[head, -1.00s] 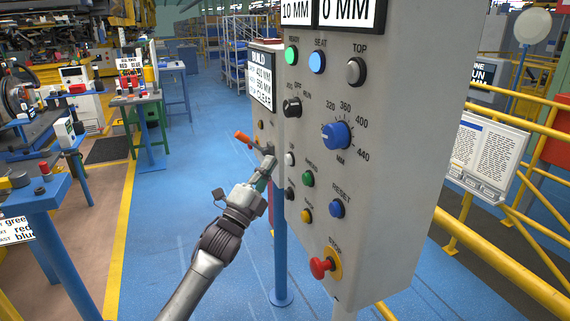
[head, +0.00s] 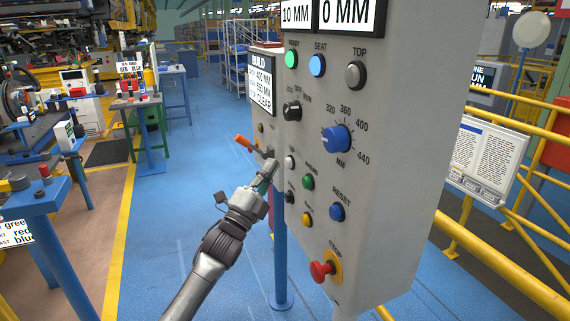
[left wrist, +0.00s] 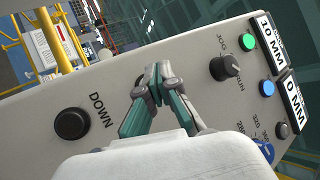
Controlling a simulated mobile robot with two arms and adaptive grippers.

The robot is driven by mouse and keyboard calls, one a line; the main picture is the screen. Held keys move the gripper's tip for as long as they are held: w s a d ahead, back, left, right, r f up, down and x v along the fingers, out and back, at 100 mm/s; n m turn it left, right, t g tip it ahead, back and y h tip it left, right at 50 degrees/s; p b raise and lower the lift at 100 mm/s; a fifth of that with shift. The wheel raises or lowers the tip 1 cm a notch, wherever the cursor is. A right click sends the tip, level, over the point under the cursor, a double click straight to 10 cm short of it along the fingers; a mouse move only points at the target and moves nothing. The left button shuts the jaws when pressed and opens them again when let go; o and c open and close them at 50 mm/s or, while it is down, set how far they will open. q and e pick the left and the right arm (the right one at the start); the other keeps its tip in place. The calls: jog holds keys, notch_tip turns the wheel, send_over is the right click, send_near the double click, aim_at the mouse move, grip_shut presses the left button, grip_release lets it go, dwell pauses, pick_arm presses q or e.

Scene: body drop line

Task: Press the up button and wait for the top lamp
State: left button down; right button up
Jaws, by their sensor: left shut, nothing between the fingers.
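The up button (head: 290,161) is a small white button on the left part of the grey control box in the head view. In the left wrist view it is hidden behind my fingers. My left gripper (head: 270,168) is shut and empty, its tips just left of the up button. Contact cannot be told. It also shows in the left wrist view (left wrist: 158,76), fingertips together over the panel. The black down button (left wrist: 72,124) sits beside it. The top lamp (head: 355,74) is grey and unlit; it also shows in the left wrist view (left wrist: 283,130). My right gripper is not in view.
The ready lamp (head: 291,59) is lit green and the seat lamp (head: 318,66) blue. A blue dial (head: 337,138), a green button (head: 308,182) and a red stop button (head: 322,270) share the panel. Yellow railings (head: 500,255) stand at right. Blue floor at left is open.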

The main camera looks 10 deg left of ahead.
pick_arm(q)
jog(key=shift+w+d, duration=0.1)
jog(key=shift+d, duration=0.05)
dwell(0.4)
jog(key=shift+w+d, duration=0.15)
jog(key=shift+d, duration=0.1)
jog(key=shift+w+d+b, duration=0.3)
jog(key=shift+d+b, duration=0.1)
jog(key=shift+b, duration=0.15)
dwell(0.6)
jog(key=shift+a, duration=0.1)
jog(key=shift+s+a+p, duration=0.3)
jog(key=shift+s+a, duration=0.25)
jog(key=shift+a, duration=0.15)
jog(key=s+a+p, duration=0.1)
jog(key=s+a, duration=0.2)
jog(key=a, duration=0.2)
jog(key=shift+s, duration=0.2)
